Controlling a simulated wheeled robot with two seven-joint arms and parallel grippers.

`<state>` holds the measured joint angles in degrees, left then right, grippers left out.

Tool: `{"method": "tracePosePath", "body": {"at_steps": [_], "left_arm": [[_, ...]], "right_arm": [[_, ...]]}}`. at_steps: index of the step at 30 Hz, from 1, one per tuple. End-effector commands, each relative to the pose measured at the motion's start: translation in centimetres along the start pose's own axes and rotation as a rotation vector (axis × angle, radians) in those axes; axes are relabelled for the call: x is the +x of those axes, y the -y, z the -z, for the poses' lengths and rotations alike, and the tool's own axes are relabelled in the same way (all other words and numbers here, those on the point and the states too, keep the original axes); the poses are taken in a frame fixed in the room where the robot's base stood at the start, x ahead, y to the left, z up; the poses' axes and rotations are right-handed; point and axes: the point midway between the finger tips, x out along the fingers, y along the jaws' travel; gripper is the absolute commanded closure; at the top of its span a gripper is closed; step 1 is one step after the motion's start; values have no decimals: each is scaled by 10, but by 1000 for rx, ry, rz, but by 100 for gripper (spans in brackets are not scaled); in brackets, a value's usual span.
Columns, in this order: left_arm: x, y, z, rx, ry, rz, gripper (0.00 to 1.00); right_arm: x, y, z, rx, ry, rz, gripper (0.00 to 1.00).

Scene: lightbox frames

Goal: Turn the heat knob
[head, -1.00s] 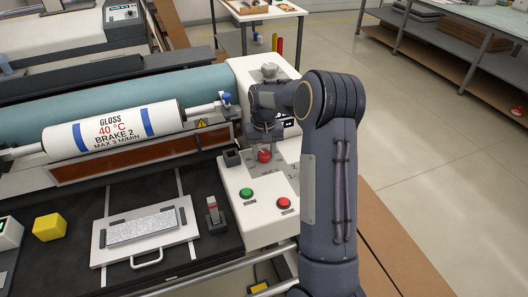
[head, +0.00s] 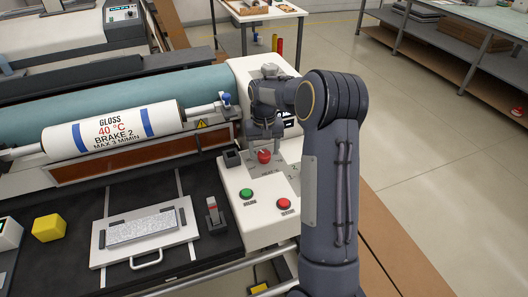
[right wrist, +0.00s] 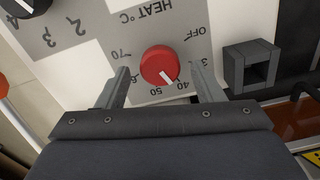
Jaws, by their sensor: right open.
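The heat knob is a round red dial (head: 264,157) on the white control panel, by the end of the machine's rollers. In the right wrist view the red knob (right wrist: 158,62) sits in a grey label plate marked HEAT °C; its white pointer line points at the scale between 40 and 50. My right gripper (head: 264,149) is over the knob, fingers pointing down. In the right wrist view my right gripper (right wrist: 163,86) is open, one finger on each side of the knob, with gaps to both sides. My left gripper is not in view.
Green (head: 246,194) and red (head: 284,204) push buttons sit nearer on the panel. A dark square holder (right wrist: 250,67) stands close beside the knob. Another dark knob (right wrist: 25,7) is at the plate's far side. The roller marked GLOSS 40 °C (head: 115,130) lies left.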

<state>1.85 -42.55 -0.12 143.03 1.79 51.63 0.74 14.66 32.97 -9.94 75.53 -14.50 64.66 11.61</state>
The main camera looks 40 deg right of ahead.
Motion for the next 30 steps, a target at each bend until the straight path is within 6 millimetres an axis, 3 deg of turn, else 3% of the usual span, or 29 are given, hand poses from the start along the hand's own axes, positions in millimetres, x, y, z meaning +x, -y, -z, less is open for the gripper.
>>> {"method": "tracePosePath", "body": {"at_steps": [6, 12, 30], "left_arm": [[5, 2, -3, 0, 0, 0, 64], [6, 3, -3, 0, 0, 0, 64], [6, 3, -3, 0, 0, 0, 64]], "right_arm": [[-38, 0, 0, 0, -4, 1, 39], [-60, 0, 0, -1, -1, 1, 39], [-64, 0, 0, -1, 0, 1, 39]]}}
